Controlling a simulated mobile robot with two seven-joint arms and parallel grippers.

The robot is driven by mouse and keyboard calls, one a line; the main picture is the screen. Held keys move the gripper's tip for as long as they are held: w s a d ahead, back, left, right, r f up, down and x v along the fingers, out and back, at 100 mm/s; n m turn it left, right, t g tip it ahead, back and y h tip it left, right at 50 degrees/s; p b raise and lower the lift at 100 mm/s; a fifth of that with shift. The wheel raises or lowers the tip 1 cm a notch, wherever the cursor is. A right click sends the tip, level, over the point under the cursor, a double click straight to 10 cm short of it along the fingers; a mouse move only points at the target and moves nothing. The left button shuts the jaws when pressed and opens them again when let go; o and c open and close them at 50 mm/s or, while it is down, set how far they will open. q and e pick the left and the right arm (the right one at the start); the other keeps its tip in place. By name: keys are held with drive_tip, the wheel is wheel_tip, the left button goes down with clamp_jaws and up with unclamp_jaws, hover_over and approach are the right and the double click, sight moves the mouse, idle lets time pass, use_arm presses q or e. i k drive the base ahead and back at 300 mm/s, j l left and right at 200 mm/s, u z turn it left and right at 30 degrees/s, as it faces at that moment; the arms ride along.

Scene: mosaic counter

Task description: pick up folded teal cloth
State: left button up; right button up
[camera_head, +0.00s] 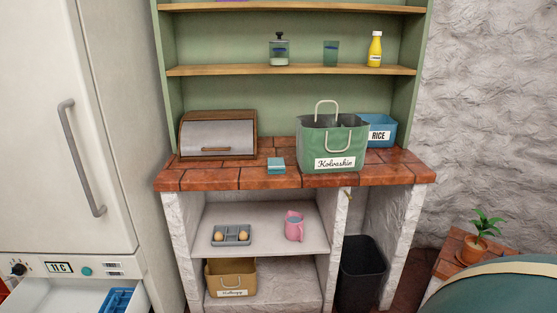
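The folded teal cloth (276,166) lies as a small flat block on the tiled counter (210,180), close to its front edge. It is just left of a green bag and right of a bread box. Nothing covers it. Neither of my grippers shows in the head view.
A green handled bag (316,145), a blue rice bin (387,130) and a bread box (218,134) stand on the counter. Shelves (290,71) hang above. The fridge (95,120) is at left, with an open drawer (70,298) below. A potted plant (480,235) is at right.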

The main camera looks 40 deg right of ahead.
sight(276, 165)
drive_tip(key=i+l+z, duration=0.3)
drive_tip(key=i+l, duration=0.45)
